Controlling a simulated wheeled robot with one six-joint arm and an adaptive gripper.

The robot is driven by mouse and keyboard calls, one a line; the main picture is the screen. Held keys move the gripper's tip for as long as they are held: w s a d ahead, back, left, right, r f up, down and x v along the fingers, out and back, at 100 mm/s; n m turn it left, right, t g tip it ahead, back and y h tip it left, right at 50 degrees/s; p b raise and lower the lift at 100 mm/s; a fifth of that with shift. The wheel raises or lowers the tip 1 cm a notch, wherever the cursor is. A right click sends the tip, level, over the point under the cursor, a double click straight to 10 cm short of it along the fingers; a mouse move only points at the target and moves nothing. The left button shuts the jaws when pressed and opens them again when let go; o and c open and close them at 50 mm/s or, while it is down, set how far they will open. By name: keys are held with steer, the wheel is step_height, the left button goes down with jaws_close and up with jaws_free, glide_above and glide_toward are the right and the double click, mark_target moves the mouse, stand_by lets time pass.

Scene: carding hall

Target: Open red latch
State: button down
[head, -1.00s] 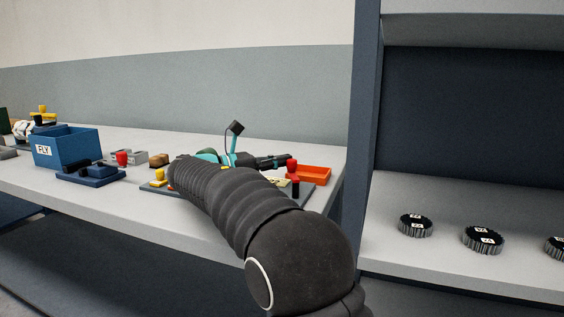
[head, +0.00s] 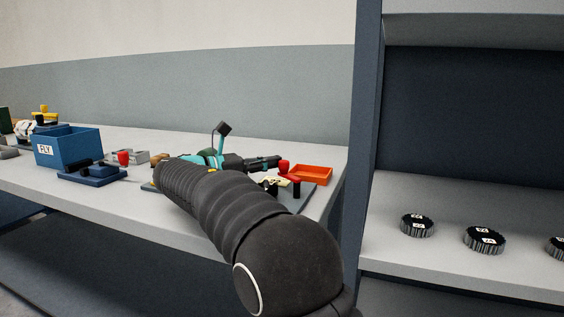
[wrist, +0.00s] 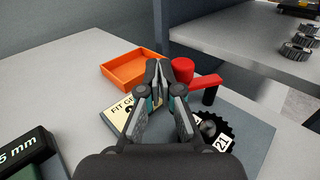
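The red latch has a red lever (wrist: 206,82) on a black post (wrist: 209,97), with a round red knob (wrist: 182,62) at its far left end. In the head view the red knob (head: 283,166) stands just right of my gripper (head: 264,163). In the wrist view my gripper (wrist: 168,71) has its fingertips drawn together, with nothing seen between them. The right fingertip overlaps the knob's lower left side; I cannot tell whether they touch. The fingers hide part of the lever's left end.
An orange tray (wrist: 133,68) lies behind the latch. A black toothed disc (wrist: 222,133) marked 21 and a cream label card (wrist: 121,117) sit on the grey base plate (wrist: 257,140). A dark upright (head: 366,130) and shelf with gear discs (head: 417,224) stand to the right.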

steer(key=v, duration=0.9)
